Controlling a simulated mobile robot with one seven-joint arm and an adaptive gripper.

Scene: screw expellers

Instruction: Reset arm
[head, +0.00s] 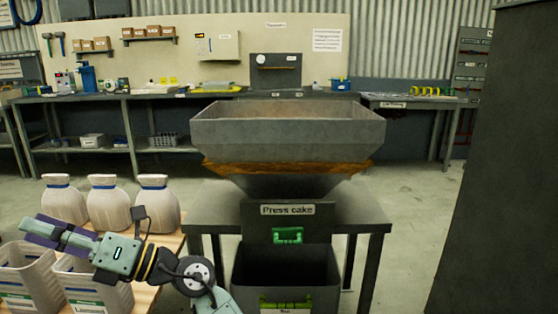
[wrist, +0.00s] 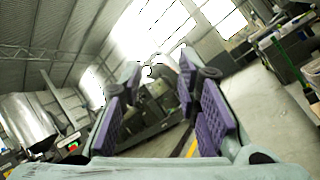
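My gripper (head: 52,235) is at the lower left of the head view, pointing left above the wooden table with bins and sacks. In the wrist view my gripper (wrist: 160,112) shows its two purple pads well apart with nothing between them. It is open and empty, tilted in that view. The forearm runs down to the right, in front of the bins.
A grey hopper (head: 285,130) stands on a dark stand labelled "Press cake", with a dark bin (head: 285,268) below. White sacks (head: 108,205) and pale bins (head: 25,275) stand by my arm. A dark cabinet (head: 500,170) blocks the right. A workbench (head: 90,97) lines the back wall.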

